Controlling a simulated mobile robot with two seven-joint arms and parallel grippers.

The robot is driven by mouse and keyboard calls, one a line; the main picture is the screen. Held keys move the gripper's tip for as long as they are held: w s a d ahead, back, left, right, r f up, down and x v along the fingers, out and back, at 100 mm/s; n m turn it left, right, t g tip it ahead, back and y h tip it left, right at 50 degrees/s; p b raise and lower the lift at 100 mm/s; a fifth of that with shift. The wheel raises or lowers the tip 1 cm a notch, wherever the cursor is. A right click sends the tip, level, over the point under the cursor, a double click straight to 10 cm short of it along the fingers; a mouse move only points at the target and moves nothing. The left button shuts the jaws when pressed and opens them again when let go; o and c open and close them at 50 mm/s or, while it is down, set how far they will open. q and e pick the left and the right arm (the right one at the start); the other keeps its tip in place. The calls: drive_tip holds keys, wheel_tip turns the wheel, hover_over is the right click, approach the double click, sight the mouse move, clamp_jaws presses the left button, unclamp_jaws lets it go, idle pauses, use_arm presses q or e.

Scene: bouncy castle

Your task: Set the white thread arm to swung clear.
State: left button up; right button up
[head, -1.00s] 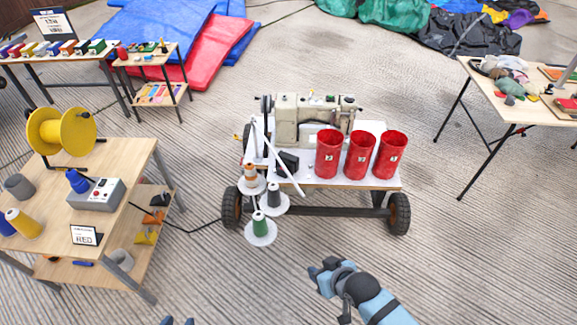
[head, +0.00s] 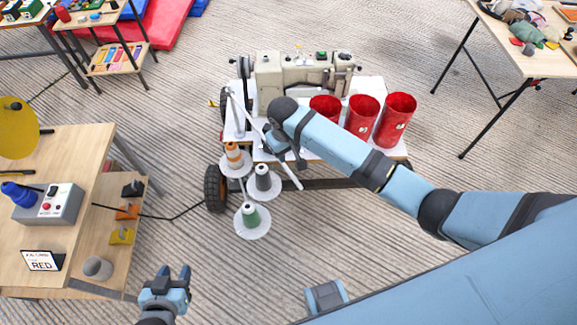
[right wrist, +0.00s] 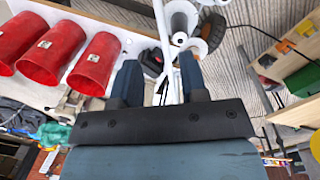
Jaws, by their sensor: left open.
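The white thread arm (head: 291,175) is a thin white bar at the left front of the sewing machine cart, slanting down past the table edge beside the thread spools. It also shows in the right wrist view (right wrist: 164,45), running between my two fingers. My right gripper (head: 282,150) is over the cart's left part, at the thread arm; its fingers look apart in the right wrist view (right wrist: 160,72). Contact with the bar cannot be told. My right forearm hides part of the table. My left gripper (head: 174,277) is open and empty, low at the left, far from the cart.
The sewing machine (head: 300,75) stands at the back of the cart. Red cups (head: 394,120) stand on its right. Orange, black and green spools (head: 250,215) sit on white discs at the front left. A wooden table (head: 60,170) is at the left.

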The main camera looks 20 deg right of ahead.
sight(290, 171)
drive_tip(key=f, duration=0.7)
drive_tip(key=f+b, duration=0.1)
drive_tip(key=f, duration=0.3)
drive_tip(key=shift+w+d+f, duration=0.2)
drive_tip(key=shift+d, duration=0.15)
clamp_jaws()
